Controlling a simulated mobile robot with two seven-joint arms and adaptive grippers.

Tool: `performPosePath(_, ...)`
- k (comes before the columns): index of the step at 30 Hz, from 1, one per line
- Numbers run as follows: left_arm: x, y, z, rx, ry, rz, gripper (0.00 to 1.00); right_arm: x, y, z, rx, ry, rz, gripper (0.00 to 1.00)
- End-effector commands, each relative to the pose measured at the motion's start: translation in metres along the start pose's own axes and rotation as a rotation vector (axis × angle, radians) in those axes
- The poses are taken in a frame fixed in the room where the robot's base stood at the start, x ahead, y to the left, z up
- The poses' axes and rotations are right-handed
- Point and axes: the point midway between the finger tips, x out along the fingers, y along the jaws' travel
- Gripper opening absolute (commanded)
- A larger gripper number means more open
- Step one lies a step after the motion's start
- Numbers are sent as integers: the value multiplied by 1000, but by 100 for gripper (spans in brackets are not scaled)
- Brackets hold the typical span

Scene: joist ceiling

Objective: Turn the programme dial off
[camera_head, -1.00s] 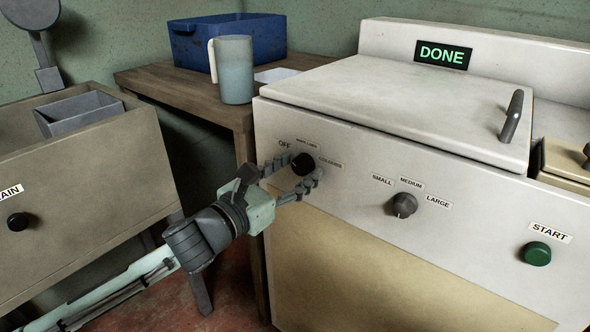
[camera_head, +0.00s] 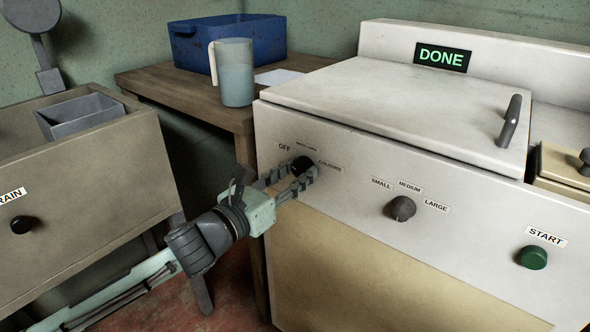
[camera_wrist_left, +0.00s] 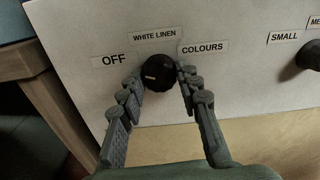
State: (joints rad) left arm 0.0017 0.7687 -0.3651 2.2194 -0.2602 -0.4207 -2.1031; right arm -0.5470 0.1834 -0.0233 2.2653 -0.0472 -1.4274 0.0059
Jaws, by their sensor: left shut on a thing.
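The programme dial (camera_head: 302,165) is a round black knob on the white front panel of the machine. In the left wrist view the dial (camera_wrist_left: 158,75) has a pale mark on its left part, on the side towards the OFF label (camera_wrist_left: 115,60). The WHITE LINEN label (camera_wrist_left: 155,35) is above it and COLOURS (camera_wrist_left: 203,47) is to its upper right. My left gripper (camera_head: 299,169) has its two fingers on either side of the dial, shut on it; the fingers (camera_wrist_left: 160,79) also show in the left wrist view. My right gripper is not in view.
A size knob (camera_head: 402,208) and a green START button (camera_head: 533,257) are farther right on the panel. A DONE display (camera_head: 442,57) is lit. A jug (camera_head: 235,75) and a blue crate (camera_head: 250,35) stand on the wooden table (camera_head: 160,82) behind.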

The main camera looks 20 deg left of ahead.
Motion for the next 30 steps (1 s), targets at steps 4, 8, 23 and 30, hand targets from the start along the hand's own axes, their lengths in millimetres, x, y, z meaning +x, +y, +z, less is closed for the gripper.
performPosePath(4,0,0,3,-127,2,1,4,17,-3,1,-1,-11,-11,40)
performPosePath(8,0,-1,3,-251,1,1,4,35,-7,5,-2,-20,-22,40)
performPosePath(23,0,-1,3,-728,0,1,4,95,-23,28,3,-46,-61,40)
performPosePath(30,0,-1,2,-955,0,1,4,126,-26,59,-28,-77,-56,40)
